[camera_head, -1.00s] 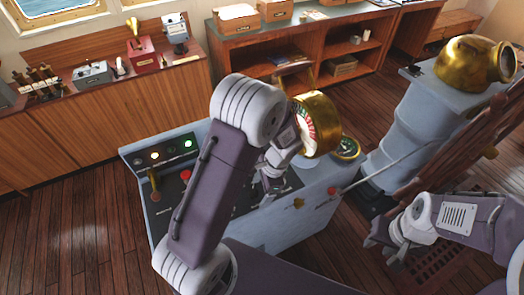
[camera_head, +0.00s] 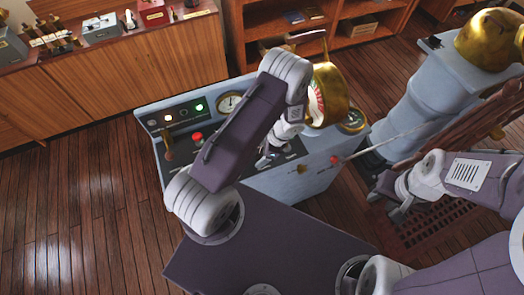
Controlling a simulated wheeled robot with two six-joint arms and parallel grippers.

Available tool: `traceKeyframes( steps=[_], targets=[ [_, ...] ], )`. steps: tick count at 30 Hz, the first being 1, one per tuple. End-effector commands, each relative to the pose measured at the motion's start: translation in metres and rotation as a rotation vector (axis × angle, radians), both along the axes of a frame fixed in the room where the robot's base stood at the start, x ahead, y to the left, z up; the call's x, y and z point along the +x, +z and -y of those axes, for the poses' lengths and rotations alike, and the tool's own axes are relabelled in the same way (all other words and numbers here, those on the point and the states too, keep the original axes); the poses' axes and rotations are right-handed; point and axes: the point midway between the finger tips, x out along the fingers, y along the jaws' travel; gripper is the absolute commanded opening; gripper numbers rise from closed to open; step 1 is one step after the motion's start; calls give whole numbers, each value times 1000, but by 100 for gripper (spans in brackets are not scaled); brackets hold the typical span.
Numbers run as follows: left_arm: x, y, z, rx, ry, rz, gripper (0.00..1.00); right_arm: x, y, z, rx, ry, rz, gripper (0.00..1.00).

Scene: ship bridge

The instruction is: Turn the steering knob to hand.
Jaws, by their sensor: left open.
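The grey-blue control console (camera_head: 232,187) stands in front of me, with lamps, a gauge and levers on its sloped top. A small brass knob (camera_head: 302,169) sits on its near face, with a red knob (camera_head: 335,160) to the right. I cannot tell for certain which knob is the steering knob, and no label is readable. My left gripper (camera_head: 268,157) is open and empty over the console top, left of the brass knob and apart from it. My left arm hides part of the panel. My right gripper (camera_head: 386,203) is right of the console, its fingers unclear.
A large brass dial (camera_head: 328,95) rises from the console beside my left arm. A blue-grey pedestal (camera_head: 430,100) with a brass top stands at the right. Wooden cabinets (camera_head: 140,85) line the back. The wooden floor at the left is clear.

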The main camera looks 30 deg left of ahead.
Motion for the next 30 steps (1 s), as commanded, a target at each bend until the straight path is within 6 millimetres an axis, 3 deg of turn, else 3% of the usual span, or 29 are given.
traceKeyframes(
  steps=[5, 8, 12, 23, 30],
  targets=[
    [0, 0, 0, 0, 0, 1, 78, 0, 0, 0, 0, 0, 0, 36],
    [0, 0, 0, 0, 0, 1, 56, 0, 0, 0, 0, 0, 0, 36],
    [0, 0, 0, 0, 0, 1, 17, 0, 0, 0, 0, 0, 0, 36],
    [1, 0, -1, 1, 52, 0, 16, 0, -2, 0, 0, 0, 0, 36],
    [3, -1, -2, 1, 214, 0, 16, 0, -7, 0, 0, 0, 0, 36]
  ],
)
